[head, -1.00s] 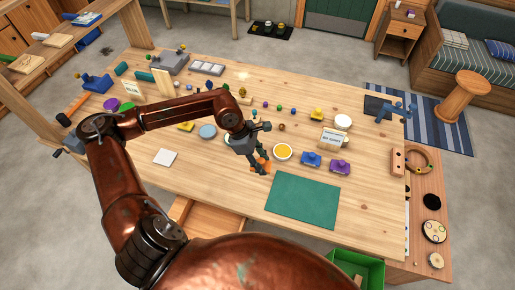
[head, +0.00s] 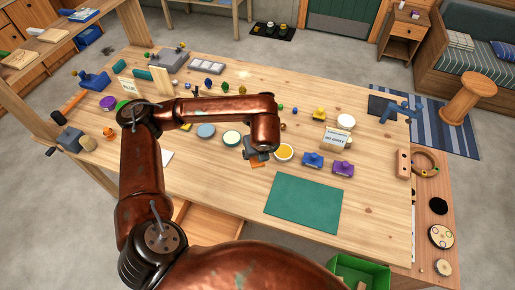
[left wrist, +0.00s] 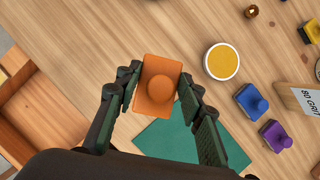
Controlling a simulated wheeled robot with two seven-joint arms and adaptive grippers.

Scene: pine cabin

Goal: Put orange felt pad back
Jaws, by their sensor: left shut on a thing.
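The orange felt pad (left wrist: 158,98) is a flat rectangular block with a round knob on top. My left gripper (left wrist: 162,92) has its fingers on both sides of it and is shut on it. In the head view the left gripper (head: 256,156) points down over the table, and only an orange edge of the pad (head: 257,165) shows below it. I cannot tell whether the pad touches the tabletop. Similar knobbed pads stand to the right, a blue one (head: 313,160) and a purple one (head: 343,168). My right gripper is not in view.
A round dish with a yellow top (head: 284,152) is close to the right of the gripper. A green mat (head: 303,203) lies in front of it. An open drawer (head: 208,220) sticks out at the front.

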